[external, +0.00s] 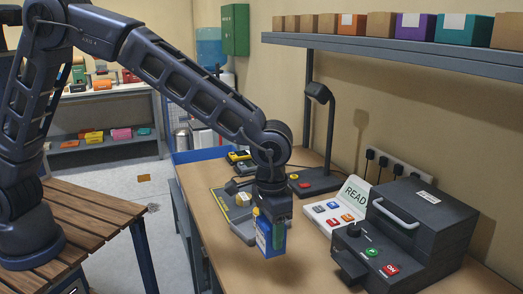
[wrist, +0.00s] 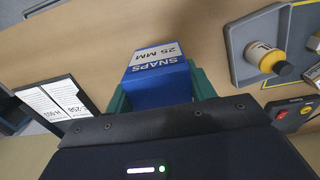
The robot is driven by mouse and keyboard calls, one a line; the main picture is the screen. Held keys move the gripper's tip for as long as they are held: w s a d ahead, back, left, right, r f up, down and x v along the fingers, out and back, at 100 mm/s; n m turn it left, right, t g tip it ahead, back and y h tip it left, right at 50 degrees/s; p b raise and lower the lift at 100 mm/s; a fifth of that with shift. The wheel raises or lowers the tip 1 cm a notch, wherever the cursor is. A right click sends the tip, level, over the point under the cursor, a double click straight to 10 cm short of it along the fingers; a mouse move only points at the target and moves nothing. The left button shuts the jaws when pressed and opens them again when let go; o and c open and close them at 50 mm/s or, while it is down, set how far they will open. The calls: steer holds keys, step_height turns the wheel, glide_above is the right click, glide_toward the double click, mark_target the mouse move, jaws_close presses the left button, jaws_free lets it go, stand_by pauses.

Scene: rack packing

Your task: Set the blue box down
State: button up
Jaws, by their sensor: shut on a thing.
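The blue box (external: 264,238) is held upright in my gripper (external: 271,218) in the external view, over the wooden workbench (external: 310,254). Its lower end looks close to the bench top, but I cannot tell whether it touches. The underside of the box is hidden.
A black machine (external: 420,232) with a handle and a white button panel (external: 335,210) stand to the right. A desk lamp (external: 318,140) stands behind. A white-labelled dark item (wrist: 58,105) lies left. Bench in front is clear.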

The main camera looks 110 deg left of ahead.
steer(key=shift+f, duration=4.65)
steer(key=shift+f, duration=0.1)
steer(key=o, duration=1.1)
steer(key=shift+c, duration=0.2)
